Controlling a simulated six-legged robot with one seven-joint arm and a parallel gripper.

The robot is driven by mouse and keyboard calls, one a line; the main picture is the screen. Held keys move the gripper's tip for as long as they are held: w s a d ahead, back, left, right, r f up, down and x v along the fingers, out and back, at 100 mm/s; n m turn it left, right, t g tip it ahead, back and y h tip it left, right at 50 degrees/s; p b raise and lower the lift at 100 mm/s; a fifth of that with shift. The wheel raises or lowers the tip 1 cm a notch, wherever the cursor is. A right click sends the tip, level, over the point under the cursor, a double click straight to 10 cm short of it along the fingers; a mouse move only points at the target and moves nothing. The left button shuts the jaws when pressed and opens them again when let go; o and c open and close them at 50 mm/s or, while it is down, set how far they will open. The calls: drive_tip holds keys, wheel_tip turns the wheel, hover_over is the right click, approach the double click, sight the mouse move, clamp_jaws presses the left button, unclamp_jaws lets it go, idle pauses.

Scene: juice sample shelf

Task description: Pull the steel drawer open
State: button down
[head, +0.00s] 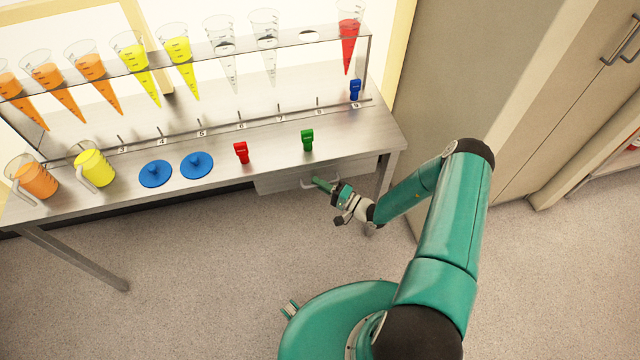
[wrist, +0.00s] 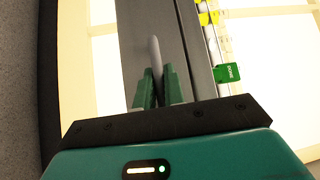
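The steel drawer (head: 275,184) sits under the right part of the steel table, and its front looks flush with the table's front edge. The drawer also shows in the wrist view (wrist: 131,45), where its pale bar handle (wrist: 155,55) runs between my fingers. The handle also shows in the head view (head: 307,184). My gripper (head: 322,185) is at the handle; in the wrist view my gripper (wrist: 159,88) has its green fingers close together, one on each side of the bar, and looks shut on it. The fingers hide the near part of the handle.
On the tabletop (head: 225,180) stand green (head: 307,141) and red (head: 241,152) clips, blue discs (head: 196,165) and jugs (head: 95,165). A rack (head: 200,52) holds several cones. A cabinet (head: 480,100) stands at right. The floor (head: 200,260) before the drawer is clear.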

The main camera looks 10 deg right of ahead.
drive_tip(key=shift+s, duration=0.1)
drive_tip(key=s, duration=2.3)
drive_tip(key=shift+s, duration=0.4)
drive_tip(key=shift+d, duration=0.1)
drive_tip(key=c, duration=1.8)
unclamp_jaws()
drive_tip(key=shift+o, duration=0.2)
